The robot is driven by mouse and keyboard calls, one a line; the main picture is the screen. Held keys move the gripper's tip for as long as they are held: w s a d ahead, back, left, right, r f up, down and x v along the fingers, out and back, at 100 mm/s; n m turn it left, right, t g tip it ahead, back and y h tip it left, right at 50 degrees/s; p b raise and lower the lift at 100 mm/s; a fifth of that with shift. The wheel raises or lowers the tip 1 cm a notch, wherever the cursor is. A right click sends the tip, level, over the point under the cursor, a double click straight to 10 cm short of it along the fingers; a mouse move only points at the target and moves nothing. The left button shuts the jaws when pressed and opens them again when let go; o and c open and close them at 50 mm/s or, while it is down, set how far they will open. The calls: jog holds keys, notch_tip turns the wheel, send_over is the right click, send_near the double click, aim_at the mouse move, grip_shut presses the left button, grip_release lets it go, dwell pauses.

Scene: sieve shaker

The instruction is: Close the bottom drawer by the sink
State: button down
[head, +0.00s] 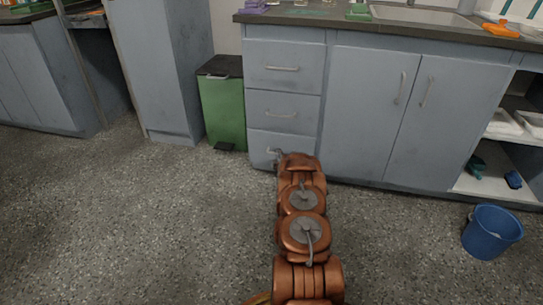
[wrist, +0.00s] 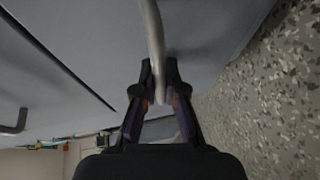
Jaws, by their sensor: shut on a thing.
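The bottom drawer (head: 263,144) is the lowest of three grey-blue drawers left of the sink cupboard doors. My arm hides its right part in the head view. I cannot tell for sure whether its front is flush with the drawers above. In the wrist view its front (wrist: 205,35) fills the top, with a dark gap along its edge. My gripper (wrist: 160,85) is shut on the drawer's metal bar handle (wrist: 153,35), which passes between the fingers. In the head view my gripper (head: 274,157) is small and partly hidden at the drawer front.
A green bin (head: 223,112) stands just left of the drawers. The sink (head: 425,15) is in the counter above the cupboard doors (head: 370,110). A blue bucket (head: 491,232) stands on the floor at right. The speckled floor (head: 150,220) is clear at left.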

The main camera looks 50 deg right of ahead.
jog(key=shift+w+d+r, duration=0.1)
jog(key=shift+w, duration=0.1)
jog(key=c, duration=1.2)
grip_release()
jog(key=shift+s+d, duration=0.1)
jog(key=shift+s, duration=0.15)
jog(key=shift+v, duration=5.85)
